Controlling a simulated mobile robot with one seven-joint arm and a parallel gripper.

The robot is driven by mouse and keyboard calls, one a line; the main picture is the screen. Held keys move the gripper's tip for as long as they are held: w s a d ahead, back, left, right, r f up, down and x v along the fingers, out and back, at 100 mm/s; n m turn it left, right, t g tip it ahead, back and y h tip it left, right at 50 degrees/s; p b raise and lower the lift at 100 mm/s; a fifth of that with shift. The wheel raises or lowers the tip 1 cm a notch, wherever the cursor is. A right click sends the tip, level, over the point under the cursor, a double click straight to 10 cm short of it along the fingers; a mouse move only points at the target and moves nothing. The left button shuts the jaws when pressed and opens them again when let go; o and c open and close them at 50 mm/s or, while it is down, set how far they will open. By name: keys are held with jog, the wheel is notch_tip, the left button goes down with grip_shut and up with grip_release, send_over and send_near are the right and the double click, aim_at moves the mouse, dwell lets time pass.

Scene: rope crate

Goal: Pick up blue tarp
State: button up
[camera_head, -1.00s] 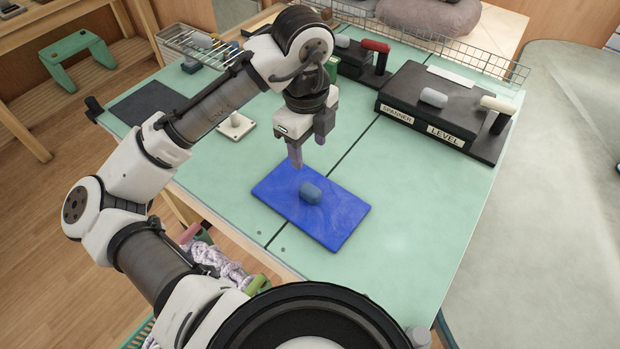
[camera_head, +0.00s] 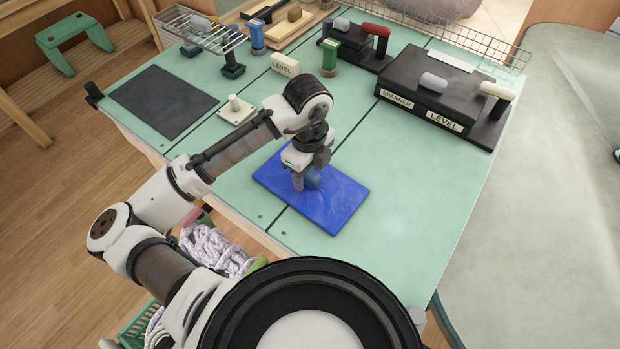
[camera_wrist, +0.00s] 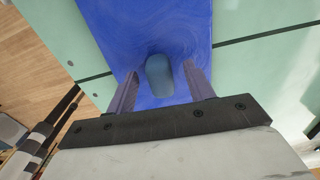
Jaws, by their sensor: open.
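The blue tarp (camera_head: 338,205) lies flat as a folded rectangle on the green table, with a grey-blue rounded knob (camera_head: 313,178) on top near its middle. My gripper (camera_head: 306,184) is low over the tarp at the knob, which it partly hides in the head view. In the wrist view the tarp (camera_wrist: 125,30) fills the upper middle. The knob (camera_wrist: 159,75) stands between the two fingers of my gripper (camera_wrist: 158,85), with a gap on each side. The jaws are open and hold nothing.
Black boxes labelled SPANNER and LEVEL (camera_head: 428,103) stand at the right back. A dark mat (camera_head: 163,100) and a white base with a peg (camera_head: 236,109) lie left. A wire rack (camera_head: 205,35) is at the back left. The table (camera_head: 420,190) right of the tarp is clear.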

jog(key=shift+f, duration=0.45)
jog(key=shift+c, duration=0.3)
grip_shut()
jog(key=shift+r, duration=0.1)
notch_tip(320, 180, up, 20)
jog(key=b, duration=0.1)
